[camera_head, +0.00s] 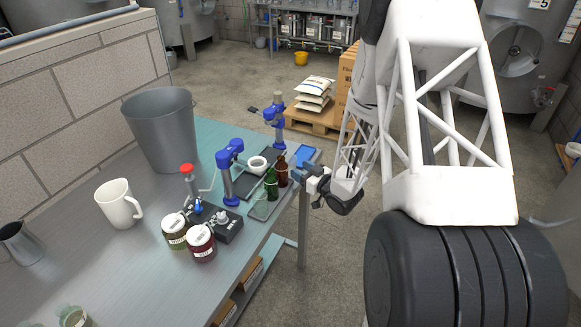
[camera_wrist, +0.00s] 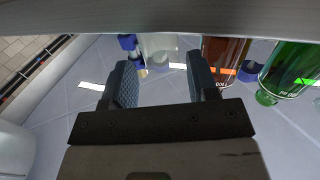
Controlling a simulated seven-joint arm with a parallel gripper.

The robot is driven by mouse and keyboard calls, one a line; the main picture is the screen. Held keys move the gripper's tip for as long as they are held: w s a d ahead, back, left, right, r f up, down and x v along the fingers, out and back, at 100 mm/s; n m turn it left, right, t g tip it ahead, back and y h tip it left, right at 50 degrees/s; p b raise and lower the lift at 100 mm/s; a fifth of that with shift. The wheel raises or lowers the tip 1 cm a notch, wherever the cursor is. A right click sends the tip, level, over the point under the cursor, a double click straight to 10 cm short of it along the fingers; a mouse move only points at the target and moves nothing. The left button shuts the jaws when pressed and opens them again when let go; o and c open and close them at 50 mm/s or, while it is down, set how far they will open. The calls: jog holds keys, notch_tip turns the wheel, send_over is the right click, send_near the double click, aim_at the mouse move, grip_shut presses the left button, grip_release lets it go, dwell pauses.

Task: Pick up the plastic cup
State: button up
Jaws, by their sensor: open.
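A clear, whitish cup-like thing (camera_wrist: 160,44), which looks like the plastic cup, stands at the top middle of the wrist view. It is just past my fingertips, in line with the gap between them. I cannot pick it out surely in the head view. My gripper (camera_wrist: 163,78) is open, with nothing between its fingers. In the head view my gripper (camera_head: 313,181) is at the right edge of the steel table, beside the bottles. A brown bottle (camera_wrist: 221,52) is close to the right finger, with a green bottle (camera_wrist: 290,70) further right.
The table (camera_head: 145,262) also holds a grey bucket (camera_head: 162,130), a white jug (camera_head: 118,204), two labelled jars (camera_head: 201,243), a blue-headed bench device (camera_head: 229,172) and a steel pitcher (camera_head: 20,243). Pallet boxes (camera_head: 345,75) and sacks (camera_head: 314,91) stand beyond. The front middle of the table is clear.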

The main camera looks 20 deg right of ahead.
aim_at(295, 165)
dwell(0.3)
jog(key=shift+x, duration=2.6)
jog(key=shift+f, duration=0.1)
jog(key=c, duration=0.6)
jog(key=shift+r, duration=0.2)
notch_tip(295, 165, up, 18)
jog(key=shift+f, duration=0.15)
